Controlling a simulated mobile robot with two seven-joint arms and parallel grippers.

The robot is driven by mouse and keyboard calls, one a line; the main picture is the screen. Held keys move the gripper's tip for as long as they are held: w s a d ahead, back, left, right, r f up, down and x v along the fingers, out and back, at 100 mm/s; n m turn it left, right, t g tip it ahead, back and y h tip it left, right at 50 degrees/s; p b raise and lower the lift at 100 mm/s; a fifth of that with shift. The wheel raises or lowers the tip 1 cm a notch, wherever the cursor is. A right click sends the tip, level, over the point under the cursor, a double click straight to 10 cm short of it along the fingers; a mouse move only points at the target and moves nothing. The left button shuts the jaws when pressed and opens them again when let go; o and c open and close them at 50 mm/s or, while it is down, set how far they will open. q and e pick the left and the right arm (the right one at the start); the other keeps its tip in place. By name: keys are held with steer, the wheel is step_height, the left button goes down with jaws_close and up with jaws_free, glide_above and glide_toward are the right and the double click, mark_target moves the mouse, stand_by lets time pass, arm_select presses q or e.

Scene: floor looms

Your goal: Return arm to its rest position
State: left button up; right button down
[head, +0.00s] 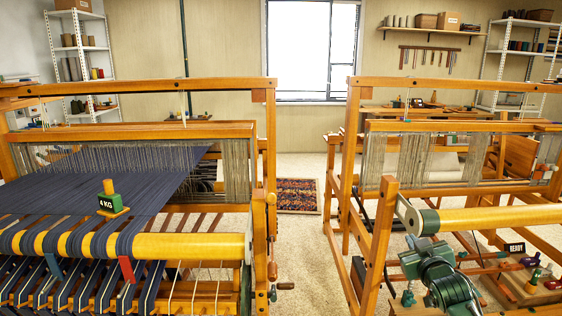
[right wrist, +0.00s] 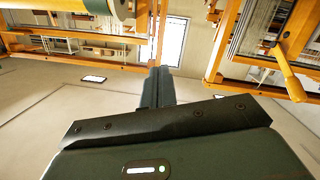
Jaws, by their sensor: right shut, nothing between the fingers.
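My right gripper (head: 408,262) is at the lower right in the head view, close to the front of the right loom (head: 388,225) and just below the green-capped end of its yellow beam (head: 480,217). In the right wrist view its dark fingers (right wrist: 158,75) are together with nothing between them. They point toward the bright window (right wrist: 172,40). The yellow beam also shows there at the upper left (right wrist: 60,5). My left gripper is not in view.
The left loom (head: 140,131) carries dark blue cloth with a 4 KG weight (head: 108,202) on it. An aisle with a patterned rug (head: 297,195) runs between the looms.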

steer(key=s+a+f+g+y, duration=0.2)
steer(key=s+a+f, duration=0.4)
steer(key=s+f, duration=0.25)
steer(key=s+a+f+g+y, duration=0.1)
steer(key=s+a+f, duration=0.4)
steer(key=s+f, duration=0.4)
steer(key=s+a+f+g, duration=0.1)
steer(key=s+a, duration=0.3)
steer(key=s, duration=0.5)
steer(key=s+a+f+g+y, duration=0.1)
steer(key=s+a+f, duration=0.1)
steer(key=s, duration=0.8)
steer(key=shift+s+a+f+g+y, duration=0.2)
steer(key=shift+s+a+g+y, duration=0.15)
steer(key=shift+a, duration=0.5)
